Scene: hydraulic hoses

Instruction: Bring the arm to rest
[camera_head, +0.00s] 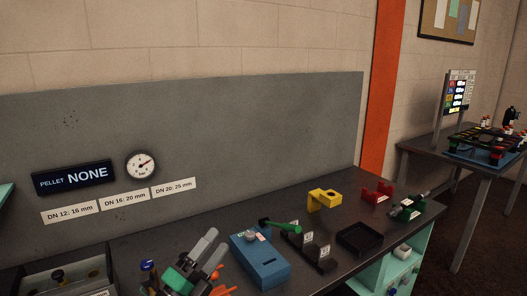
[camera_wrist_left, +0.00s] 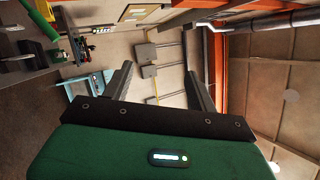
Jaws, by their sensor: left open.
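My left gripper (camera_head: 215,240) shows at the bottom of the head view, low and left of centre, in front of the bench. Its two grey fingers point up and to the right and stand apart, with nothing visible between them. In the left wrist view the same gripper (camera_wrist_left: 160,75) has its dark fingers spread wide on its green body, and the space between them is empty. My right gripper is in neither view.
A second table (camera_head: 450,160) stands farther right.

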